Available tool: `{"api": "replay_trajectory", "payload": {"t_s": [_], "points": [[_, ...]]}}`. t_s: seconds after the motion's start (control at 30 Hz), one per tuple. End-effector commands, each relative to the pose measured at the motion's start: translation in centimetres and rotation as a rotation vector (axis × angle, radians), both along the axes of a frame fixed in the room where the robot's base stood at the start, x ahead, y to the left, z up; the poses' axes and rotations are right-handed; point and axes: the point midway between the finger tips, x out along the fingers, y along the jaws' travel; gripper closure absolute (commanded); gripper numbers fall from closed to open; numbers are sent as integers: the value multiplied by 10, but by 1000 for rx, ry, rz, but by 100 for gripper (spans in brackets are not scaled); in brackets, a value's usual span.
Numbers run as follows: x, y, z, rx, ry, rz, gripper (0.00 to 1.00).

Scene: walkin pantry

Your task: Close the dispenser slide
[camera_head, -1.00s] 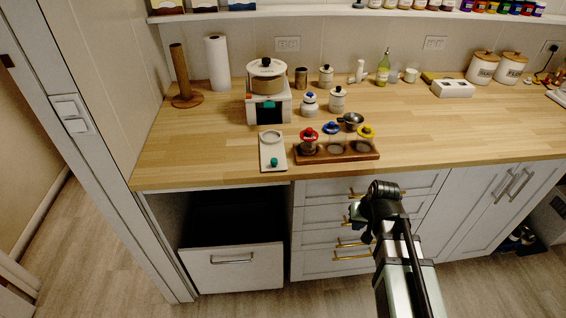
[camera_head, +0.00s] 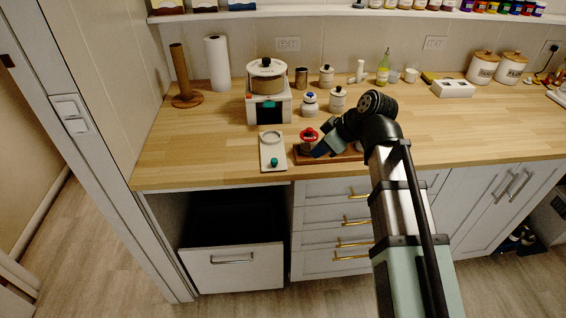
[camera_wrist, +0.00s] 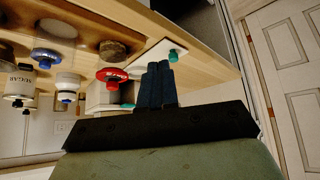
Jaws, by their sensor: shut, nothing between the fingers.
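The dispenser (camera_head: 283,108) is a white box with an open front and a teal tab (camera_head: 269,103), carrying a tan lidded hopper (camera_head: 267,78). In front of it lies a flat white plate (camera_head: 272,163) with a round ring and a teal knob (camera_head: 274,161) at its near end. I cannot tell whether this plate is joined to the dispenser. My gripper (camera_head: 316,152) is shut and empty, right of the plate over the wooden tray. In the wrist view its fingertips (camera_wrist: 158,66) appear just beside the teal knob (camera_wrist: 173,57); contact is unclear.
A red-topped jar (camera_head: 308,135) stands beside my fingers on the wooden tray (camera_head: 300,158); my arm hides the tray's right part. Small white jars (camera_head: 309,104) stand behind. A drawer (camera_head: 232,268) is open below. The counter left of the plate is clear.

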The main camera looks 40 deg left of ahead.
Motion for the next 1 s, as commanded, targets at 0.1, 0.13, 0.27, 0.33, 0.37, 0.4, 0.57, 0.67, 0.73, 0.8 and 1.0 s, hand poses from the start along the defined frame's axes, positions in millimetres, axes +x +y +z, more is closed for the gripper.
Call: {"api": "replay_trajectory", "payload": {"t_s": [0.1,0.13,0.27,0.33,0.37,0.4,0.57,0.67,0.73,0.8,1.0], "points": [[-9,3,3,26,-72,202,100],[-12,4,3,33,-93,255,100],[-23,3,5,67,-192,478,100],[-26,2,5,82,-248,583,100],[-27,2,5,87,-271,624,100],[-28,1,4,91,-300,673,100],[-29,0,3,106,-390,808,100],[-29,0,3,112,-420,848,100],[-30,1,1,114,-430,862,100],[-31,3,-2,114,-431,866,100],[-36,18,-23,114,-429,865,100]]}}
